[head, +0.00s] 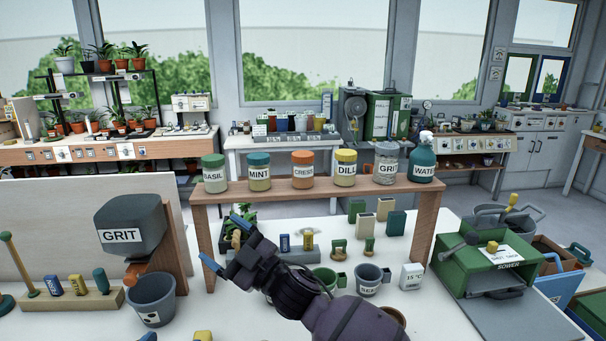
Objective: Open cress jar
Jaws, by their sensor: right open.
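The cress jar (303,172) stands upright on the raised wooden shelf (330,188), between the mint jar (259,171) and the dill jar (346,168). It has an orange lid, which sits on it, and a white label reading CRESS. My right gripper (226,243) is open, with blue fingertips spread apart. It shows below and to the left of the cress jar in the picture, apart from it, and no object shows between its fingers. My left gripper is not in view.
The basil jar (214,174), grit jar (387,163) and water bottle (423,158) share the shelf. A grey grit hopper (131,227) stands left above a dark bucket (151,298). A green sower (487,268) fills the right. Small pots and packets crowd the table under the shelf.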

